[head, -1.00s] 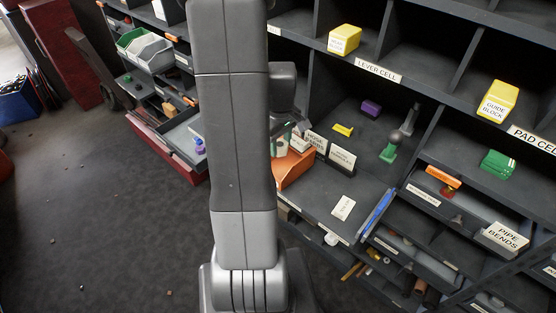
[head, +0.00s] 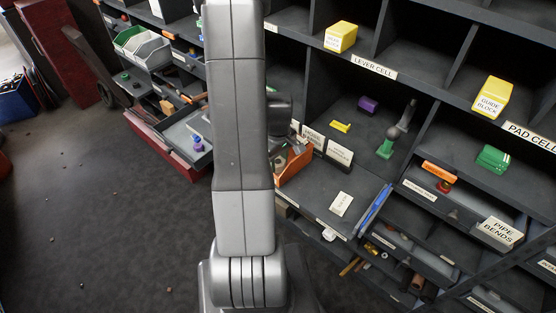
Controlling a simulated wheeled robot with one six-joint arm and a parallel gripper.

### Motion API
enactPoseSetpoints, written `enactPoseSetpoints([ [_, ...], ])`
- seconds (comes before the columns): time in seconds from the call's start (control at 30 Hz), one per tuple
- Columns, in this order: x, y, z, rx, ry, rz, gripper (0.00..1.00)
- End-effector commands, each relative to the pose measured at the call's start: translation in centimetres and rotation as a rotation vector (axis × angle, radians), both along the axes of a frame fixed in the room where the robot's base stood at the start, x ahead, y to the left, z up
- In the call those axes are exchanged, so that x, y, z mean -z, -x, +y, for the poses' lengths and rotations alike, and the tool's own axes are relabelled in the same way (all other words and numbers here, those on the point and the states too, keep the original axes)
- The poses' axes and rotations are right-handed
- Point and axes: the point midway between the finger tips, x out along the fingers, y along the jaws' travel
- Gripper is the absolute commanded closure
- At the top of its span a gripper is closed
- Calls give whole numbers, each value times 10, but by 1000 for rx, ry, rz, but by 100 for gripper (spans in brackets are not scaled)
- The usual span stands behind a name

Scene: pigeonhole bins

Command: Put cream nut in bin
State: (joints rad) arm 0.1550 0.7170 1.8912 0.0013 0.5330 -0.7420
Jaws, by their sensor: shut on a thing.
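My own arm stands upright across the picture and hides much of what is behind it. My gripper cannot be made out; it is hidden behind the arm. I cannot make out a cream nut. An orange open bin (head: 293,168) sits on the shelf floor just right of my arm, its left part hidden. Some grey shapes show at its opening, too small to tell apart. A dark wrist part of mine is above it.
Labelled white cards (head: 340,152) stand right of the orange bin, and a loose card (head: 341,204) lies in front. A yellow piece (head: 341,126), a purple block (head: 368,104) and a green-based lever (head: 386,148) are deeper in that cell. A drawer (head: 190,138) juts out at left.

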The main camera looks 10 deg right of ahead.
Motion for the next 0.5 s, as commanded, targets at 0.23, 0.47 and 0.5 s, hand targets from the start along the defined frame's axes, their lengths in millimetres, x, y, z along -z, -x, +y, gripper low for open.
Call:
enactPoseSetpoints([
  [0.23, 3, 0, 0, 0, 0, 0, 51],
  [0.47, 3, 0, 0, 0, 0, 0, 51],
  [0.5, 2, 0, 0, 0, 0, 0, 51],
])
